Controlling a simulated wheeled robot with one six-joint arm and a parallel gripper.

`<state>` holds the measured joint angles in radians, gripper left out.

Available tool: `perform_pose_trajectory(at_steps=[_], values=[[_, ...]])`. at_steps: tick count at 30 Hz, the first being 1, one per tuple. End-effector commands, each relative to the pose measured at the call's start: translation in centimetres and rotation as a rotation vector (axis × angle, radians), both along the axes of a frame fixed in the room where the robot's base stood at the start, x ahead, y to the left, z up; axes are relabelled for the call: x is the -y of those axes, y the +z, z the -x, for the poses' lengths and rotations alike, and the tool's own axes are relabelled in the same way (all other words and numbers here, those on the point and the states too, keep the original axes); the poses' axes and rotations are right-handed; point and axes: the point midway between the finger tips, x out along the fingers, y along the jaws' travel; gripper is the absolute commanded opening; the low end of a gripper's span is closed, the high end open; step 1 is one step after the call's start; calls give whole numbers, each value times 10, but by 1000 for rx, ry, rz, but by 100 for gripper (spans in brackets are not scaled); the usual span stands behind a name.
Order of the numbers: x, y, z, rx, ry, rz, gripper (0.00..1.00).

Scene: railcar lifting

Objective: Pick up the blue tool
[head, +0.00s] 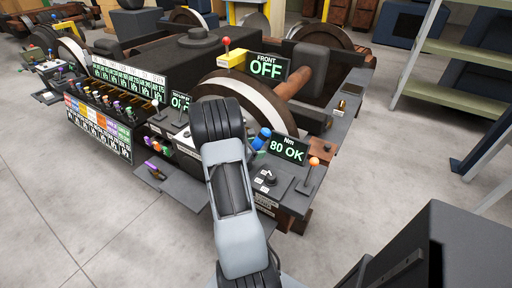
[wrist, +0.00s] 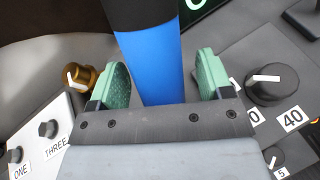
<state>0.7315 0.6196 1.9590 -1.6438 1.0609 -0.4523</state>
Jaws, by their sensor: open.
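The blue tool (head: 262,138) stands beside the wheel, just left of the "80 OK" display; my arm partly covers the area around it in the head view. In the wrist view the blue tool (wrist: 150,62) has a blue body with a black upper part and runs up out of the frame. My gripper (wrist: 162,80) is open, with one green pad on each side of the blue body. A gap shows between the tool and the right pad; the left pad is very close to it.
An "Nm 80 OK" display (head: 288,149) and an orange-knobbed lever (head: 313,162) are to the right. A black dial (wrist: 273,84) lies right of the gripper and a brass knob (wrist: 80,76) left. A rack of coloured tools (head: 100,105) is on the left.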

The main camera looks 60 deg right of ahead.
Motion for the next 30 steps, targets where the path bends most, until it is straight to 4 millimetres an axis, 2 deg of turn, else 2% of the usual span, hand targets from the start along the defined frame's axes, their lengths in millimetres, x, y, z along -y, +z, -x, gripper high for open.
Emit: perform_pose_trajectory(at_steps=[8,30], values=[[2,-1,1,0,0,0,72],[2,0,0,0,0,2,1]])
